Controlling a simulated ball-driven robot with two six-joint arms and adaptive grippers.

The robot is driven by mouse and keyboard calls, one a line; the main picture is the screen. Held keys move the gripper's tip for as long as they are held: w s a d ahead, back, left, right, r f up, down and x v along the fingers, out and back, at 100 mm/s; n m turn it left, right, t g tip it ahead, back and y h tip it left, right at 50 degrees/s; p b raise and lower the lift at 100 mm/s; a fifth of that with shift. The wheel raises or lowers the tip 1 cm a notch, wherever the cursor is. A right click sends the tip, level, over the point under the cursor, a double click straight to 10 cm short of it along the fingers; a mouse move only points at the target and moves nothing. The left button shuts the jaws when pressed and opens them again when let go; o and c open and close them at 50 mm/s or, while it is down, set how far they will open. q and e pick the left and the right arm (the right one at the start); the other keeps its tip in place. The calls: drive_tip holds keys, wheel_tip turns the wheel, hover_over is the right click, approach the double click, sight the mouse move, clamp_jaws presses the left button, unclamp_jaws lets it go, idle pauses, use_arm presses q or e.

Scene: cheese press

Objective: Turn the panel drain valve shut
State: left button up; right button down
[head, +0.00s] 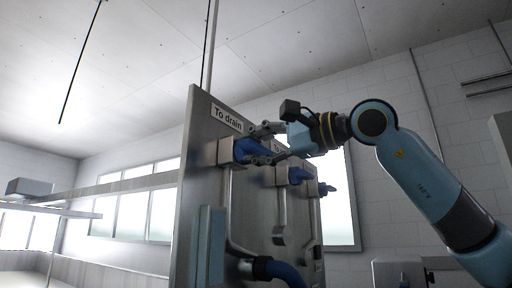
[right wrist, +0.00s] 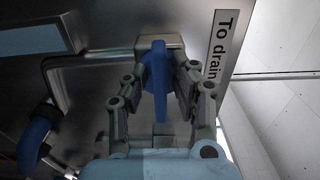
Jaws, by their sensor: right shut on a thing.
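The drain valve is a blue handle (head: 246,150) on a grey mount under the "To drain" label (head: 228,117) on the steel panel (head: 201,125). My right gripper (head: 262,146) reaches it from the right in the head view. In the right wrist view the blue handle (right wrist: 158,80) stands between the two fingers of my right gripper (right wrist: 160,100), which is shut on it. The fingers hide part of the handle. My left gripper does not show in either view.
Two more blue handles, a middle one (head: 298,175) and a far one (head: 326,189), sit further along the panel. A blue hose elbow (head: 284,272) juts out low on the panel. A window (head: 340,205) and white wall lie behind.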

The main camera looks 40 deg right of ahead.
idle(0.5)
drive_tip(key=c, duration=1.3)
unclamp_jaws()
drive_tip(key=shift+c, duration=0.2)
